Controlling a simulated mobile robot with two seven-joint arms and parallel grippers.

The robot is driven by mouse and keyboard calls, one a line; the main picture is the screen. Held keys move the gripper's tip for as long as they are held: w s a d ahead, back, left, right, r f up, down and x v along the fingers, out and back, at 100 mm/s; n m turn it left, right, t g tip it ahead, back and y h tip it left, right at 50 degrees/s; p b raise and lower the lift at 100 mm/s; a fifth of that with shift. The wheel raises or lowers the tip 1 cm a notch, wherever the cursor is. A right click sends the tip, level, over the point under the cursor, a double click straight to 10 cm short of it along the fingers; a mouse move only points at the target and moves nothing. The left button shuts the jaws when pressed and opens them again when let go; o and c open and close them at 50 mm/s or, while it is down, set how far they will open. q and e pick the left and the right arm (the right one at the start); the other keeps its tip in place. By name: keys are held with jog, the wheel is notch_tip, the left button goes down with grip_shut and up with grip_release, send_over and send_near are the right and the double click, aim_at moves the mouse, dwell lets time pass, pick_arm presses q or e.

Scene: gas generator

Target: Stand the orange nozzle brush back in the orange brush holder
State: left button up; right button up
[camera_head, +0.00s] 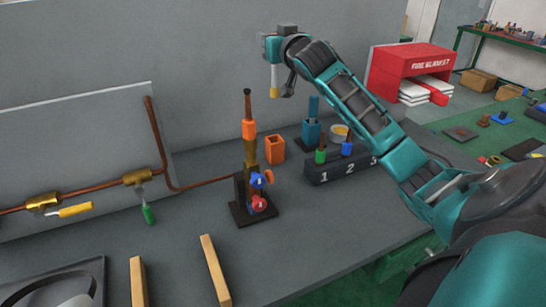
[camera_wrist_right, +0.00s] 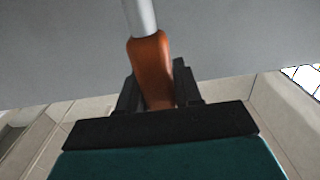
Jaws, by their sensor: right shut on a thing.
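The orange nozzle brush (camera_wrist_right: 152,62) is in the fingers of my right gripper (camera_wrist_right: 158,95). In the right wrist view its orange handle lies between the black fingers, and a silver shaft runs out past the top edge. In the head view the right gripper (camera_head: 273,66) is raised high in front of the grey wall. The brush's pale shaft and yellow tip (camera_head: 274,92) hang down from it. The orange brush holder (camera_head: 275,148), an open-topped square cup, stands on the grey table below the brush and is clearly apart from it. My left gripper is out of view.
Left of the holder stands a brass fitting with an orange collar (camera_head: 249,128) and dark rod. A blue holder (camera_head: 311,132) and numbered black block (camera_head: 340,165) stand to the right. A copper pipe (camera_head: 158,150) runs at left.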

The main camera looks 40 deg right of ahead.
jog(key=shift+f+b, duration=1)
jog(key=shift+f, duration=8.9)
jog(key=o, duration=1)
jog(key=shift+o, duration=0.2)
